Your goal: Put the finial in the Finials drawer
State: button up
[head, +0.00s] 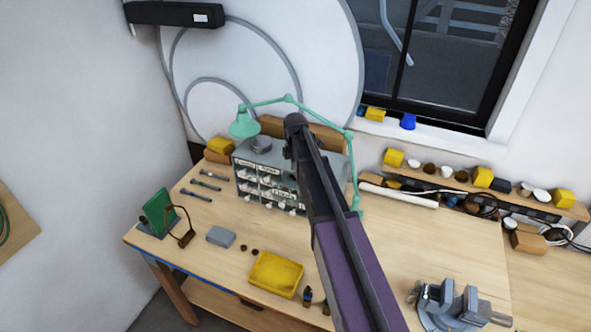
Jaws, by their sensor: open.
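A grey drawer cabinet (243,155) stands at the back of the wooden bench, with rows of small labelled drawers (268,183). The labels are too small to read, so I cannot tell which drawer is Finials. No drawer is clearly pulled out. My arm reaches up from the bottom edge, covering the cabinet's right part. My gripper (290,152) is at its far end before the cabinet, small and dark; nothing shows held in it.
The yellow tray (276,274) lies near the front edge, with small bottles (307,296) beside it. A vise (455,305) stands front right. A green lamp (245,122) arches over the cabinet. A grey box (221,236) lies left. The bench right of my arm is mostly clear.

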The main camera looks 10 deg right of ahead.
jog(key=shift+r+p, duration=0.3)
jog(key=shift+r, duration=0.25)
jog(key=shift+s, duration=0.1)
dwell(0.3)
jog(key=s+a+m, duration=0.3)
jog(key=s+m, duration=1.6)
jog(key=s, duration=0.7)
jog(key=shift+s+a, duration=0.15)
jog(key=shift+s, duration=0.2)
